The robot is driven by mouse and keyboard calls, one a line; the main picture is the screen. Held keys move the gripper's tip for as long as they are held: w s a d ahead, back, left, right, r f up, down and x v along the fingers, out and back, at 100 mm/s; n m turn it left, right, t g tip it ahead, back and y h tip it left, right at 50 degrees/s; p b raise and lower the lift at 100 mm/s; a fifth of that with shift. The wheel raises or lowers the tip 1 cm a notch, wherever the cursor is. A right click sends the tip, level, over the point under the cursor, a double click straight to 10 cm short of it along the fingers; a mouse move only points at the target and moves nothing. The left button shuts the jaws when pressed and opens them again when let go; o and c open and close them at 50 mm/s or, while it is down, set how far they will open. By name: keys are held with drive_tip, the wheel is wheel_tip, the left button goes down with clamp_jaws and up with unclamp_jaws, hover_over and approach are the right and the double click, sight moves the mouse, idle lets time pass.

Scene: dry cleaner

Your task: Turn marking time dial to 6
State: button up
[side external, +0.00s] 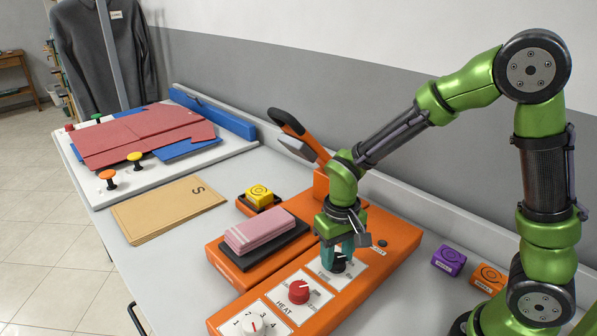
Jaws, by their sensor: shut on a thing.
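The marking time dial appears to be the black knob (338,264) on a white plate of the orange machine (262,307). My gripper (338,256) points down over this knob, with its teal fingers shut on it. The fingers cover much of the knob and the numbers around it, so its setting cannot be read. A red knob (299,292) marked HEAT and a white knob (253,324) with numbers around it sit nearer the front on the same machine.
A pink folded cloth (259,231) lies on the machine's dark pad, beside a yellow block (259,196). A black-handled lever (296,128) rises behind. Purple (448,260) and orange (488,279) blocks lie right. Brown envelopes (166,209) and a board with red fabric (140,138) are left.

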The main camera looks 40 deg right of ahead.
sight(336, 257)
drive_tip(key=o, duration=1.1)
drive_tip(key=shift+c, duration=0.2)
wheel_tip(336, 257, up, 17)
drive_tip(key=s+d+r+m+t+y, duration=0.1)
drive_tip(key=s+d+t+y, duration=0.1)
drive_tip(key=s+t, duration=0.5)
drive_tip(key=shift+s+r, duration=0.2)
drive_tip(key=shift+s, duration=1)
